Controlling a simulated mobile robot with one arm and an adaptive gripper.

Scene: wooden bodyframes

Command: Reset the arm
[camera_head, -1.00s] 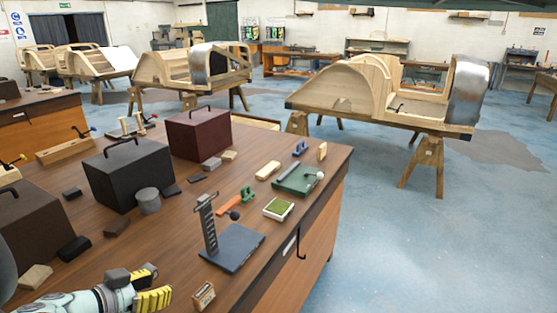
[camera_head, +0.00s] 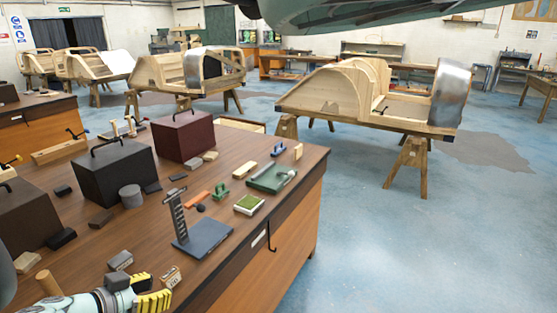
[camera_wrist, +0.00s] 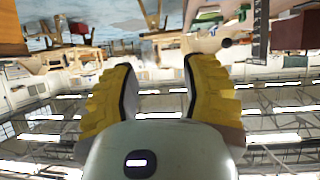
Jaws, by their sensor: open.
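My gripper (camera_head: 152,289) is at the lower left of the head view, over the near part of the wooden workbench (camera_head: 232,270). Its two yellow, black-edged fingers are spread apart. In the wrist view my gripper (camera_wrist: 158,85) also shows both fingers apart with nothing between them. The wrist picture looks upside down, with ceiling beams and lights at the bottom and the floor at the top.
A small box (camera_head: 170,276) and a grey block (camera_head: 120,260) lie close to my gripper. A dark stand (camera_head: 203,243), a black box (camera_head: 112,174) and a maroon box (camera_head: 183,137) stand farther back. A wooden bodyframe (camera_head: 350,97) rests on trestles; blue floor is clear at right.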

